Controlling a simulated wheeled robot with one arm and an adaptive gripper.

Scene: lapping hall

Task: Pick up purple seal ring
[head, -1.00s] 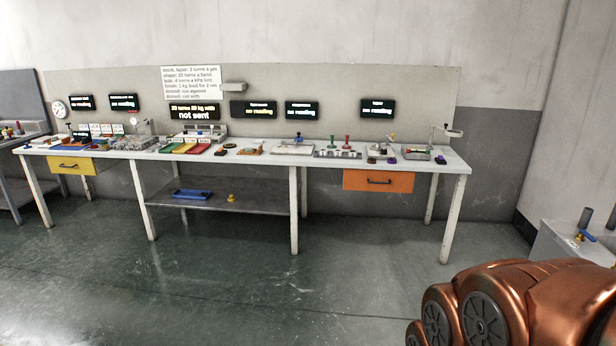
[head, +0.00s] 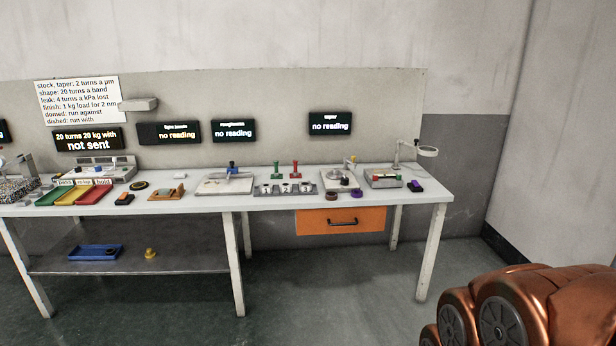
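A small purple ring-like piece (head: 356,193) lies near the front edge of the long white bench, right of centre and above the orange drawer. It is small in the picture, so its shape is hard to make out. A darker maroon ring-like piece (head: 331,197) lies just left of it. Another purple piece (head: 416,186), with black on it, lies farther right near the bench end. My gripper is not in view; only copper-coloured links of my own arm show at the lower right, well apart from the bench.
The bench (head: 437,196) carries coloured trays (head: 78,193), a white plate with an instrument (head: 222,186), and a lamp-like stand (head: 424,151). An orange drawer (head: 365,218) is closed. The lower shelf holds a blue tray (head: 96,252). The floor before the bench is clear.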

